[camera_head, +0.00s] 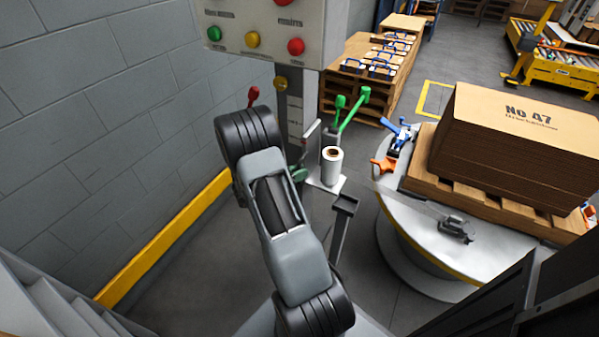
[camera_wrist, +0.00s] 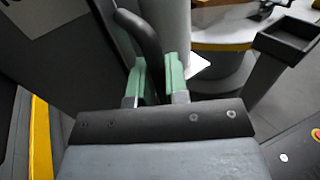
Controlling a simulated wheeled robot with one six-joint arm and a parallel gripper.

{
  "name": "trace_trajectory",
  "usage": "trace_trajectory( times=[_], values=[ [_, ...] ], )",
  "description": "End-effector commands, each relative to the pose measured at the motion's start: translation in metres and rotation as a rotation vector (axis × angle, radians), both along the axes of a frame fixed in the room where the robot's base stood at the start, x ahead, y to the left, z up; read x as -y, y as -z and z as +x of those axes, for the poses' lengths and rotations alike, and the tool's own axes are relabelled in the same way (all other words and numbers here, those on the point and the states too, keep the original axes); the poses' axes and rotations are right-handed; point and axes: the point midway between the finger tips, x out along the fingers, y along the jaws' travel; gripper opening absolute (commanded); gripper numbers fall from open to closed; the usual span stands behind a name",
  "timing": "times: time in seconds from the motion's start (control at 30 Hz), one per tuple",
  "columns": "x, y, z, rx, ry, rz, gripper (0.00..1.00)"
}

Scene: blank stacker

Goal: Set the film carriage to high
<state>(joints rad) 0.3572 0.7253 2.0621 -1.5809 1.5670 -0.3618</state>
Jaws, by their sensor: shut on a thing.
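The film carriage carries an upright white film roll (camera_head: 332,167) beside the grey mast (camera_head: 296,110), near the mast's lower part in the head view. The roll also shows as a pale cylinder in the wrist view (camera_wrist: 174,28). My gripper (camera_wrist: 158,80) has its green fingers closed around a dark curved handle (camera_wrist: 147,38) next to the roll. In the head view my gripper (camera_head: 299,174) is mostly hidden behind my arm, at the roll's left. The mast bears small marks that are too small to read.
A control panel (camera_head: 265,30) with coloured buttons tops the mast. A red-tipped lever (camera_head: 253,96) and green-handled levers (camera_head: 350,103) stand nearby. A turntable (camera_head: 400,215) with stacked cardboard (camera_head: 510,140) is at right. A dark-topped post (camera_head: 344,205) stands close in front of the roll. A wall is at left.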

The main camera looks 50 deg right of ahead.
Motion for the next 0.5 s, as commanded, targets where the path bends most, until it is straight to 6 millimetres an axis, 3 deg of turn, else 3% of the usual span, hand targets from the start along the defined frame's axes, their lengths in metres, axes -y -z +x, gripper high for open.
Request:
trace_trajectory(
  times=[0.3, 0.5],
  values=[
    [0.0, -0.003, 0.0, 0.0, 0.0, 0.0, 0.0],
    [0.0, -0.029, 0.0, 0.001, 0.0, -0.001, 0.0]
  ],
)
